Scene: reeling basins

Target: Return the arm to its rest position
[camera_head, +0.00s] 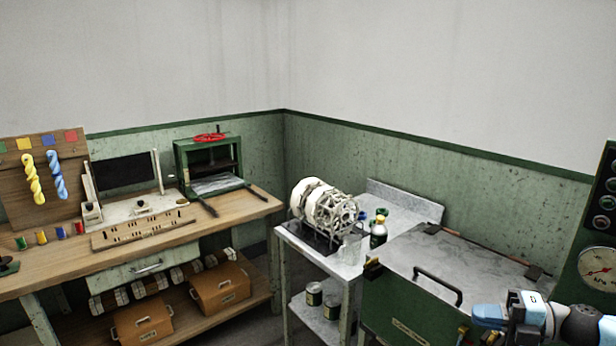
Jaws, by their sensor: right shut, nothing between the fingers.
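My right gripper (497,336) shows at the bottom right corner, in front of the green basin cabinet. My right arm, with pale blue, white and dark parts, comes in from the right edge. The gripper is shut and empty, and its lower part is partly cut off by the bottom of the picture. My left gripper and left arm are not in the view.
A green cabinet with a grey lid (460,262) and a black handle (437,286) is close to my right arm. A gauge panel (598,235) stands at the right edge. A metal cart (350,268) carries a white reel (323,205). A wooden workbench (235,206) stands left.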

